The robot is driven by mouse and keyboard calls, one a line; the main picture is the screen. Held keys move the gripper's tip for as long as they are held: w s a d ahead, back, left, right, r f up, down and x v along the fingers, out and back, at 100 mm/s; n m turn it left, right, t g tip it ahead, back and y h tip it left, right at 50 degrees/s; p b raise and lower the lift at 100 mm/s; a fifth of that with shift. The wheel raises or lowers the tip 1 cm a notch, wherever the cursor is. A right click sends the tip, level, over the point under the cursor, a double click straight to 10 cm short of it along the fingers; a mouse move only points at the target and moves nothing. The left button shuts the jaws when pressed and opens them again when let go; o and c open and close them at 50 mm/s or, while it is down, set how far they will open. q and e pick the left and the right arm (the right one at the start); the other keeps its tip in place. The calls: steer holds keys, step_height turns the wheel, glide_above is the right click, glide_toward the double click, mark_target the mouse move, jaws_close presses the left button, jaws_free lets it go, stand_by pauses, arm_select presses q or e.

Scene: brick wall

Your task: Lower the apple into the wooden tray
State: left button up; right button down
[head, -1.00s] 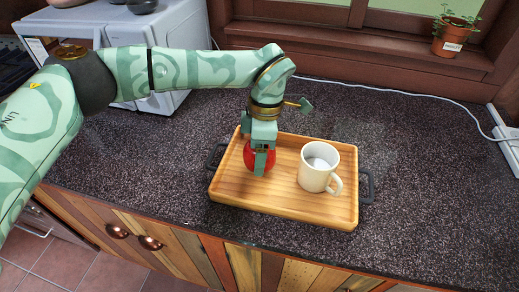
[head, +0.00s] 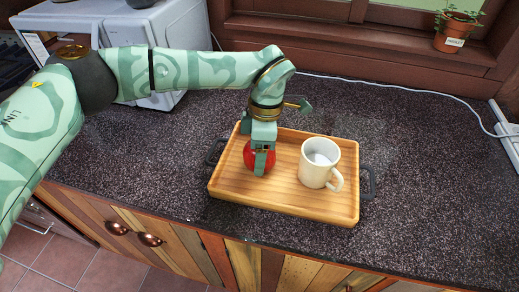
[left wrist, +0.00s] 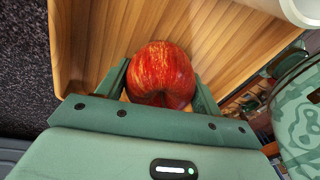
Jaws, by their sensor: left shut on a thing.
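The red apple (head: 249,156) is between the fingers of my left gripper (head: 261,163), over the left part of the wooden tray (head: 285,202). In the left wrist view the apple (left wrist: 160,75) sits between the two green fingers, with the tray's slatted floor (left wrist: 215,45) behind it. My left gripper is shut on the apple and points down. The apple is inside the tray's outline and low; I cannot tell whether it touches the floor. The gripper hides part of the apple. My right gripper is not in view.
A white mug (head: 320,162) stands in the tray's right half, to the right of the apple. The tray has dark handles at both ends (head: 367,183). A potted plant (head: 456,31) stands on the sill, and a white cable (head: 400,88) runs along the back counter.

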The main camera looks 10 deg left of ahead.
arm_select(q)
steer(key=o, duration=1.1)
steer(key=shift+o, duration=0.2)
